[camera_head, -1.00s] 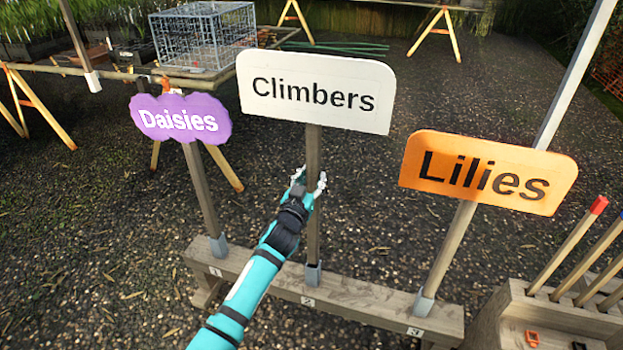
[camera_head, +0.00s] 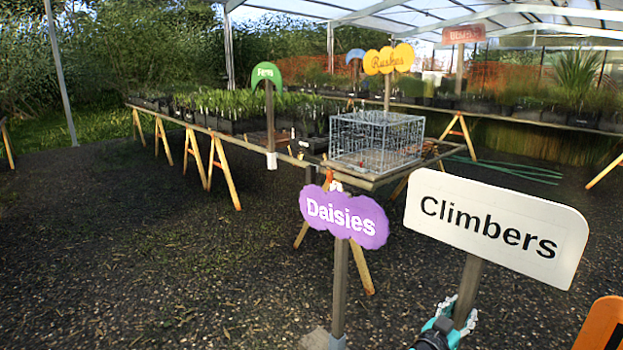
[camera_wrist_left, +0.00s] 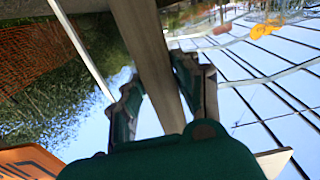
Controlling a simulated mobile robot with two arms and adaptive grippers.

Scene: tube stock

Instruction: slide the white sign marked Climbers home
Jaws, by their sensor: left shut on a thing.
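The white sign marked Climbers (camera_head: 497,222) stands at the right in the head view, its board facing me on a grey wooden post (camera_head: 467,285). My left gripper (camera_head: 460,312) is low on that post, below the board, at the bottom edge of the head view. In the left wrist view the post (camera_wrist_left: 148,45) runs between the two fingers of my left gripper (camera_wrist_left: 157,85), which is shut on it. The foot of the post is out of view. My right gripper is not in view.
The purple Daisies sign (camera_head: 344,215) stands just left. An orange sign edge (camera_head: 600,325) shows at the lower right. Behind are a trestle table with plant pots, a wire crate (camera_head: 377,142), and the green Ferns (camera_head: 266,75) and yellow Rushes (camera_head: 389,59) signs. Open gravel (camera_head: 130,240) lies left.

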